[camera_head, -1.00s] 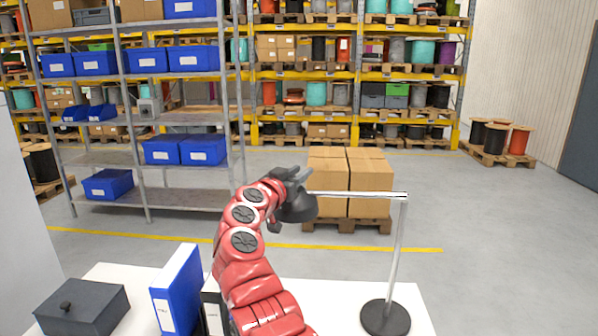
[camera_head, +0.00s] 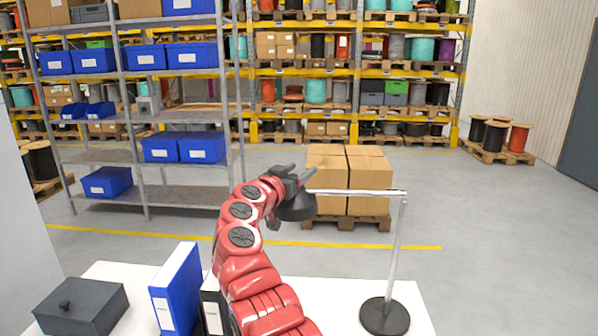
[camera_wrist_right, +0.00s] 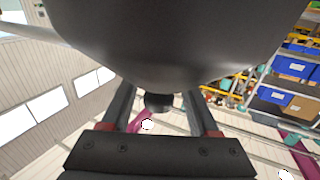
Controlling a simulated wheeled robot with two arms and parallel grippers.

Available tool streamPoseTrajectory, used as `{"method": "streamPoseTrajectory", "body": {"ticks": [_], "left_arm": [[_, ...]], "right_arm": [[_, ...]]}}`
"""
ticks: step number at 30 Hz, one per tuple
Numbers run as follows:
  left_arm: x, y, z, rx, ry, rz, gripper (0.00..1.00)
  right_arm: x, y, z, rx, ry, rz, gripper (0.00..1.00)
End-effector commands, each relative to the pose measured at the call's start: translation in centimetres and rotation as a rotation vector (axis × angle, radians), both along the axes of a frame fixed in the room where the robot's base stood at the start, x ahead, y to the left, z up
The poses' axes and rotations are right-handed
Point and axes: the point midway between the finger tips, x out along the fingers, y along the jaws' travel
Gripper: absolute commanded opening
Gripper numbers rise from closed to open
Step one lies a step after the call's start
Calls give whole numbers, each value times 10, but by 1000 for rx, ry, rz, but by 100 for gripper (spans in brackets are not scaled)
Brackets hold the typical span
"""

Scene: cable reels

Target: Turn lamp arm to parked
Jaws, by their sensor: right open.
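The desk lamp has a round dark base (camera_head: 385,316) on the white table, an upright silver post (camera_head: 397,255) and a horizontal silver lamp arm (camera_head: 355,192) reaching left from the post's top. Its dark lamp shade (camera_head: 297,208) hangs at the arm's left end. My right gripper (camera_head: 297,177) is open at the shade, in the head view. In the right wrist view the big dark shade (camera_wrist_right: 170,40) fills the top, and a small dark knob (camera_wrist_right: 158,102) lies between my open fingers (camera_wrist_right: 160,108). I cannot tell whether they touch it. My left gripper is out of view.
On the white table (camera_head: 345,296) stand a dark lidded box (camera_head: 82,308), a blue binder (camera_head: 177,290) and a black binder (camera_head: 213,308) close to my right arm. Cartons (camera_head: 347,180) on a pallet and a grey shelf (camera_head: 160,200) stand beyond.

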Motion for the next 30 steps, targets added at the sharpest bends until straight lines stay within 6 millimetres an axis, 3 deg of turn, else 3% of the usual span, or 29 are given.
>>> {"method": "streamPoseTrajectory", "body": {"ticks": [8, 14, 30], "left_arm": [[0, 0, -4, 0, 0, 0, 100], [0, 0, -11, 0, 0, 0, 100], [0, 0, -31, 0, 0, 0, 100]], "right_arm": [[-8, 5, -2, -1, -2, 1, 61], [-28, 13, -3, 3, -1, 3, 61], [-138, 62, -2, 1, 0, 5, 61]]}}
